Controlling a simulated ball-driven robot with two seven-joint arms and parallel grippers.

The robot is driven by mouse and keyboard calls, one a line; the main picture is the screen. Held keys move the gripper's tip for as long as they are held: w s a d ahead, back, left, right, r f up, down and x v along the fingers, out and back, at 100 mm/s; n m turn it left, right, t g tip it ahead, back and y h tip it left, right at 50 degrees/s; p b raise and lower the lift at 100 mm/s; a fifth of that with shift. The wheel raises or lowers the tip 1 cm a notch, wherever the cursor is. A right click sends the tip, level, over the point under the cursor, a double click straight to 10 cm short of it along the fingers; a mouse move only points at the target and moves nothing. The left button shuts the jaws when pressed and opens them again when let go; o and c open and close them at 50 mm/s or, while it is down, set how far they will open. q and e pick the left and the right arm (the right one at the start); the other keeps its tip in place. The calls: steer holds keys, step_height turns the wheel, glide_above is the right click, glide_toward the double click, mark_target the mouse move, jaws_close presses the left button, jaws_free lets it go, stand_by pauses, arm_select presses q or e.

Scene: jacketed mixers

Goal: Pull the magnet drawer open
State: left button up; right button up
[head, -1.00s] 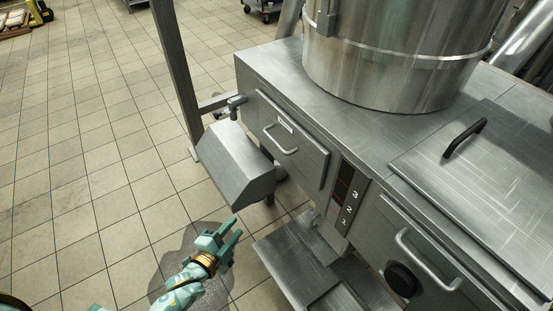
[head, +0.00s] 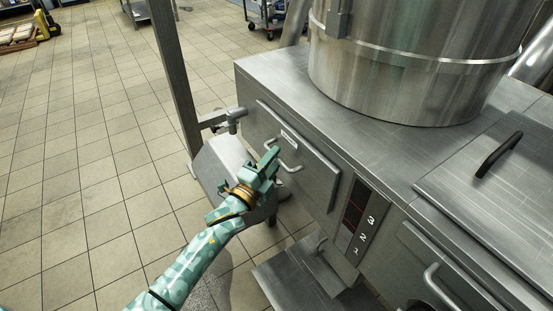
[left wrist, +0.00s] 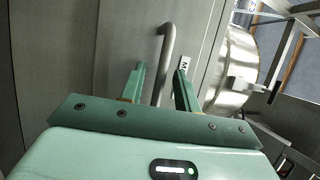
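The magnet drawer (head: 318,176) is a grey steel front on the left part of the machine, with a small white label and a bar handle (head: 291,168). It looks shut, flush with the machine. My left gripper (head: 272,160) is at this handle. In the left wrist view the left gripper (left wrist: 161,84) is open, with a finger on each side of the handle (left wrist: 168,50) and gaps showing between fingers and bar. The label (left wrist: 184,63) starts with "M"; the rest is hidden by a finger. My right gripper is in neither view.
A steel vessel (head: 405,70) stands on the machine top. A number panel (head: 357,222) and another front with a handle (head: 440,285) are to the right. A sloped steel box (head: 215,165) and a post (head: 176,80) stand left. Tiled floor (head: 80,160) is free further left.

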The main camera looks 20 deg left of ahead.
arm_select(q)
steer(key=shift+w+d+r, duration=0.1)
steer(key=shift+w+d, duration=0.05)
steer(key=shift+w, duration=0.4)
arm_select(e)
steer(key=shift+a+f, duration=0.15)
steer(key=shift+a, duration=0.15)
